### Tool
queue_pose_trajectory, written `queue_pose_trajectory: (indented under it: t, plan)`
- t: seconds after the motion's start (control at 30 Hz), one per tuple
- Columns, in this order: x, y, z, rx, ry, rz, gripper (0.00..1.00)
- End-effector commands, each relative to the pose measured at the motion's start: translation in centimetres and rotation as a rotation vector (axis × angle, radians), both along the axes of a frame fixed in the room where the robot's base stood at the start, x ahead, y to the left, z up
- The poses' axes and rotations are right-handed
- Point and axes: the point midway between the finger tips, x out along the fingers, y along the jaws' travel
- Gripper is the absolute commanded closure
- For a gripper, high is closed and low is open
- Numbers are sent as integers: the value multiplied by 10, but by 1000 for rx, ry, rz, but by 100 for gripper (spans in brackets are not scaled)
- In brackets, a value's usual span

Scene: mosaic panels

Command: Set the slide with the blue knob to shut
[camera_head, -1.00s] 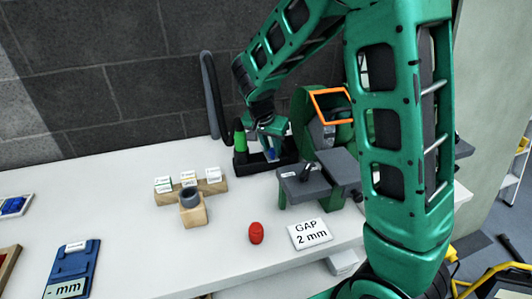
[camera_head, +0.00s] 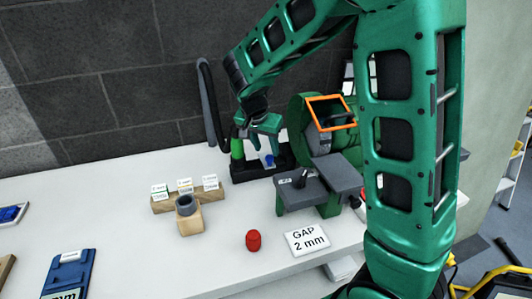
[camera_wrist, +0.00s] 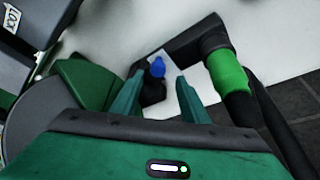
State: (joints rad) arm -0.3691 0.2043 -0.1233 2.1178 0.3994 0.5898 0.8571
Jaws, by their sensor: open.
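The blue knob (camera_head: 269,160) stands on a dark base (camera_head: 247,172) at the back of the white bench. It also shows in the wrist view (camera_wrist: 158,68), on a dark stem. My gripper (camera_head: 263,146) is open just above and around the knob's place. In the wrist view its two green fingers (camera_wrist: 160,82) lie on either side of the knob, with a gap to each finger. The slide's track and end marks are largely hidden, so I cannot tell its setting.
A green-sleeved handle (camera_head: 237,149) stands close left of my gripper; it also shows in the wrist view (camera_wrist: 226,75). A green and grey machine (camera_head: 318,140) with an orange frame (camera_head: 331,111) is close on the right. A red knob (camera_head: 253,240) and a "GAP 2 mm" sign (camera_head: 307,239) lie in front.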

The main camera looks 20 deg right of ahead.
Motion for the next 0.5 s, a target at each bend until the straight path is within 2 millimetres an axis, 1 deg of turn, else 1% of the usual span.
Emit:
queue_pose_trajectory:
  t: [0.03,0.1,0.23,0.4,0.5]
  plan:
    - [-1,4,11,3,-5,2,59]
    - [-5,8,24,2,-6,2,59]
    - [-10,15,43,3,-5,3,59]
    - [-14,19,60,1,-3,1,59]
    - [-16,21,64,2,-2,2,59]
